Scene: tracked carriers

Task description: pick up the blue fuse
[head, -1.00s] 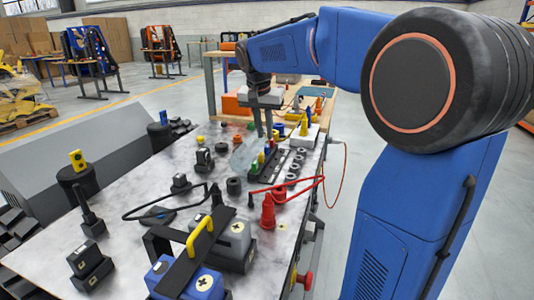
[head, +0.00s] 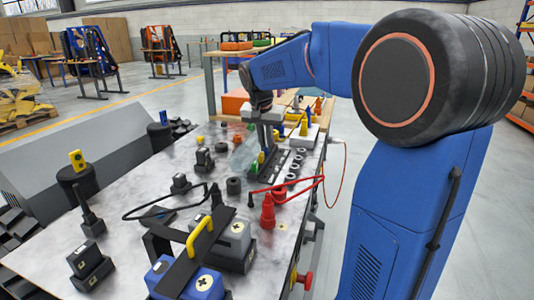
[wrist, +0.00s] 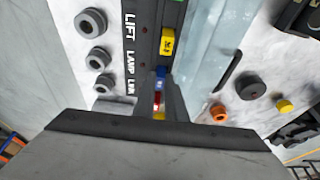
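The blue fuse (wrist: 160,71) is in the wrist view, in a row on a dark labelled block (wrist: 139,30). A yellow fuse (wrist: 167,42) is on one side of it and a red one (wrist: 157,98) on the other. My gripper (wrist: 160,88) points down at the row. Its fingers stand on either side of the line of fuses, with a narrow gap between them. The blue fuse shows near the fingertips; contact is not clear. In the head view my gripper (head: 266,147) is low over the fuse block, and the fingers hide the blue fuse.
Black ring-shaped parts (wrist: 90,22) line one side of the block; a clear bluish sheet (wrist: 208,45) lies on the other. A red plug (head: 268,212) with a cable and a yellow-handled bracket (head: 200,238) stand nearer on the table.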

